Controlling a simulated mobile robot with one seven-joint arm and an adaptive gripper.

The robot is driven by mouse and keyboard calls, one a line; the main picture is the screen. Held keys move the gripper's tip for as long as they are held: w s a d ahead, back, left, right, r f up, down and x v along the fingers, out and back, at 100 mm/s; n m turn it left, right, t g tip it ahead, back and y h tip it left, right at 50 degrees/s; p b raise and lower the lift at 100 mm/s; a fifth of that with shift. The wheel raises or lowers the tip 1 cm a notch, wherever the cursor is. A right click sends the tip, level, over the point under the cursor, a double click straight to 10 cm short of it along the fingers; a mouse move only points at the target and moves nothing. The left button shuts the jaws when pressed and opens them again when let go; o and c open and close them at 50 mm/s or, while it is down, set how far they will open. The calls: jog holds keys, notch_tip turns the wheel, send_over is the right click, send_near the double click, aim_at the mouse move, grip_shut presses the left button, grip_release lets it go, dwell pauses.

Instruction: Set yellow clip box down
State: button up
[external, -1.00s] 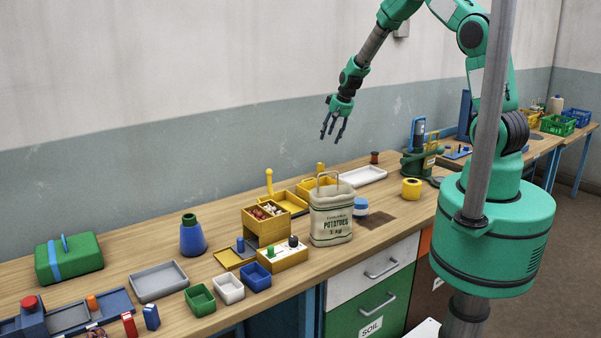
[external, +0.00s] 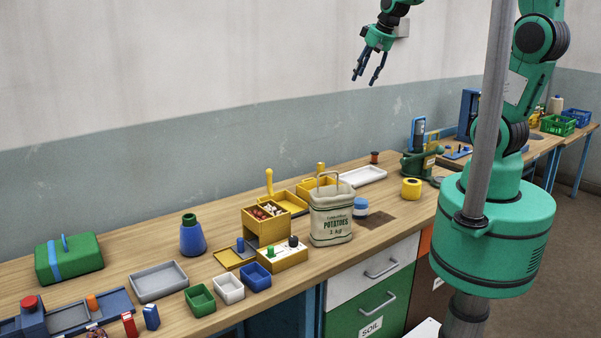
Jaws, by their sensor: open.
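My gripper (external: 365,80) is open and empty, high above the back of the bench and in front of the wall. Several yellow containers stand on the bench around the potato sack (external: 331,215). One is a yellow box (external: 256,231) with red and white small pieces in its top. Beside it is a shallow yellow tray (external: 291,203), and a yellow box (external: 318,186) is partly hidden behind the sack. I cannot tell which one is the clip box. My gripper is well apart from all of them.
A low yellow block (external: 283,259) with pegs stands in front of the sack. Small green, white and blue trays (external: 255,277) line the front edge. A white tray (external: 363,176) lies at the back. A blue bottle (external: 192,237) stands to the left. Bare wood shows around the bottle.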

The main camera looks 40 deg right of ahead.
jog(key=s+r, duration=0.2)
jog(key=s, duration=1)
jog(key=s+r, duration=0.3)
jog(key=s, duration=1)
jog(key=shift+a+n+h, duration=0.3)
jog(key=shift+a+n, duration=0.1)
jog(key=shift+f, duration=0.15)
notch_tip(320, 180, down, 15)
jog(key=b, duration=1.5)
